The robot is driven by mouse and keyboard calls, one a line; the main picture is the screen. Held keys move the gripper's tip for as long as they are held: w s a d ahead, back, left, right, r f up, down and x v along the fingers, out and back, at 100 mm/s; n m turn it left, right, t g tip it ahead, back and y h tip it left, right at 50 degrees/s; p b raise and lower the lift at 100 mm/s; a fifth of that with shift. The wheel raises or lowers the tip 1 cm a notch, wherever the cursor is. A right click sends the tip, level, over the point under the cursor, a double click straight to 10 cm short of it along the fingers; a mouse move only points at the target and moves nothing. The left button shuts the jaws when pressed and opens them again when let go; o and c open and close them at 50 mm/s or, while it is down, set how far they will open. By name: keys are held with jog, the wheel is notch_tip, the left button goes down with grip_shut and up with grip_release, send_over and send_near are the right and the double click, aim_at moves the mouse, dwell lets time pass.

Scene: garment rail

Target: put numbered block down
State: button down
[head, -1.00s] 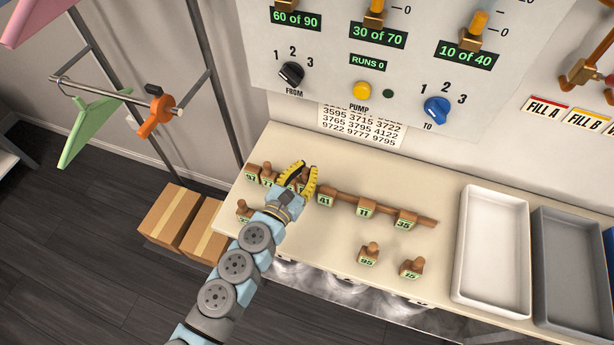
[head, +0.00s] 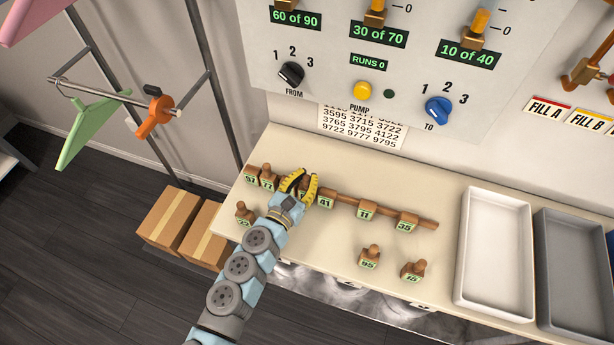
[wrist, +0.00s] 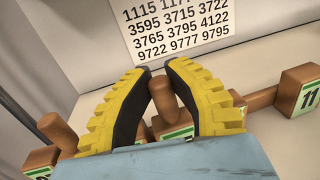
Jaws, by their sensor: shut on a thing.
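My gripper (head: 300,187) has yellow ridged fingers and is above the row of numbered blocks on the table. In the wrist view my gripper (wrist: 158,85) is shut on a brown wooden peg handle of a numbered block (wrist: 175,125). Its green-edged label is mostly hidden by the fingers, so I cannot read its number. The held block is in line with the wooden rail (head: 340,197). Blocks 41 (head: 325,200), 11 (head: 366,210) and 35 (head: 407,221) stand along the rail to the right. More blocks (head: 258,176) stand at its left end.
Blocks 95 (head: 369,257) and 15 (head: 413,270) stand in front of the rail, and another block (head: 244,213) stands at the left. A white tray (head: 462,270) and a grey tray (head: 540,285) are at the right. The control panel (head: 330,70) rises behind.

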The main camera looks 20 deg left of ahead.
jog(key=shift+f, duration=0.15)
jog(key=c, duration=1)
grip_release()
jog(key=shift+c, duration=0.2)
jog(key=shift+s+r, duration=0.1)
jog(key=shift+r, duration=0.2)
jog(key=s+a+p, duration=0.1)
jog(key=s, duration=1)
jog(key=shift+s+a, duration=0.15)
jog(key=shift+s, duration=0.25)
